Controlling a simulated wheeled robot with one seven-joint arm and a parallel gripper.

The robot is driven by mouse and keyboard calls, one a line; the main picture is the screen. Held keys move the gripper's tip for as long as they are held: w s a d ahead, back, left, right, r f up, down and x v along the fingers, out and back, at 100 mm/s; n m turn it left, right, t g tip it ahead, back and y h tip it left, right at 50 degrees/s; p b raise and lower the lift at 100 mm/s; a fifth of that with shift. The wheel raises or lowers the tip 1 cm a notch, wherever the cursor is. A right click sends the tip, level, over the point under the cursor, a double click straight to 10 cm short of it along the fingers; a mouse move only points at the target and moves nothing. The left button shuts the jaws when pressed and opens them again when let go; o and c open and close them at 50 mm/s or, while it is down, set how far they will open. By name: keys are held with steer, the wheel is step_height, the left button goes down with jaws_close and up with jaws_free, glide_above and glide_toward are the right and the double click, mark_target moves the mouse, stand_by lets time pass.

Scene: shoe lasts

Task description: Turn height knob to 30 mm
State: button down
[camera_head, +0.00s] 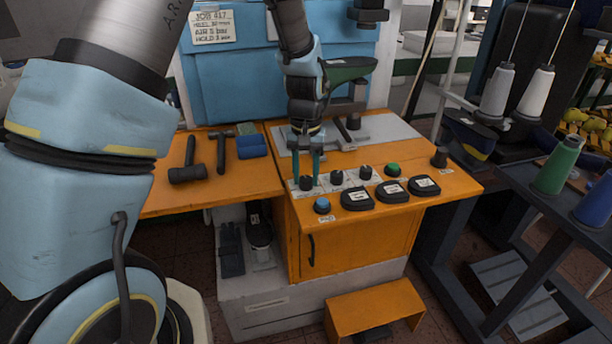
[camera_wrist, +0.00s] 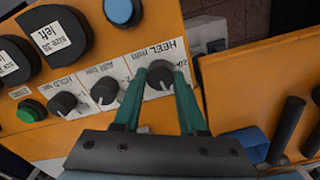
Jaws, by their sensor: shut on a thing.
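The height knob (camera_wrist: 161,80) is a round black knob on a white plate labelled "HEEL mm" (camera_wrist: 150,58). In the head view the same knob (camera_head: 306,184) is the leftmost of the panel's row. My gripper (camera_head: 309,172) reaches down over it. In the wrist view my gripper's green fingers (camera_wrist: 159,82) stand on either side of the knob and are shut on it. Scale marks beside it are partly covered, and I cannot read its setting. A job card (camera_head: 212,26) on the blue machine has a heel line that seems to say 30 mm.
Beside the held knob are two more black knobs (camera_wrist: 106,92) (camera_wrist: 65,103), a green button (camera_head: 393,169) and a blue button (camera_head: 322,205). Black shoe-size pads (camera_head: 358,198) lie along the front edge. Hammers (camera_head: 187,165) lie to the left.

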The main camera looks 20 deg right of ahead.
mark_target(306, 178)
steer(key=shift+m, duration=0.5)
steer(key=shift+c, duration=2.3)
jaws_free()
step_height(306, 178, up, 11)
steer(key=b, duration=0.2)
steer(key=shift+f, duration=0.1)
